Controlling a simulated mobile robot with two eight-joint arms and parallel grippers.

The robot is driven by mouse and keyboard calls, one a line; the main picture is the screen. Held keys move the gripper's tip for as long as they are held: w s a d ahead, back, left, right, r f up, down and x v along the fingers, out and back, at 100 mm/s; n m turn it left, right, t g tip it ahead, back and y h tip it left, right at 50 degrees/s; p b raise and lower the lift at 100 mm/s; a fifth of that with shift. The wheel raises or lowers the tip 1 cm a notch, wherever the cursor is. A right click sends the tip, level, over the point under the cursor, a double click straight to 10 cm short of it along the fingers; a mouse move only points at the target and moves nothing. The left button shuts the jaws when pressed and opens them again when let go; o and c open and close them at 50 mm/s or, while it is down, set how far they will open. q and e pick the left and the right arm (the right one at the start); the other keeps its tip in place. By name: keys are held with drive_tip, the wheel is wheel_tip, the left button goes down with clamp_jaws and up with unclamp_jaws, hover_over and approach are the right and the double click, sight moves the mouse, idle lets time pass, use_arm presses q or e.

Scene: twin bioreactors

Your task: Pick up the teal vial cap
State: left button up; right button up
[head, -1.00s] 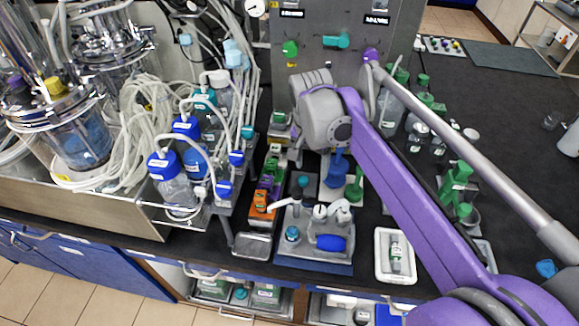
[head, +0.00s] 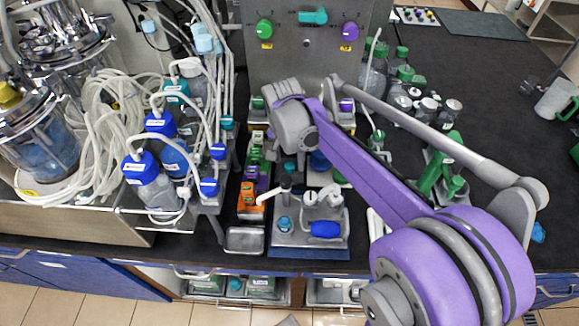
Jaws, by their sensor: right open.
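A small vial with a teal cap (head: 285,222) stands at the left of a grey tray on the blue mat (head: 283,250). My left gripper is not in view.
Blue-capped bottles (head: 150,180) with white tubing stand left. An orange-and-green rack (head: 249,200) and a small metal tray (head: 247,240) lie beside the mat. A blue cylinder (head: 325,229) is on the mat. A control panel (head: 300,60) rises behind.

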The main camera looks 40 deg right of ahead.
drive_tip(key=shift+d+f, duration=0.1)
drive_tip(key=shift+f, duration=0.85)
drive_tip(key=shift+c, duration=0.3)
clamp_jaws()
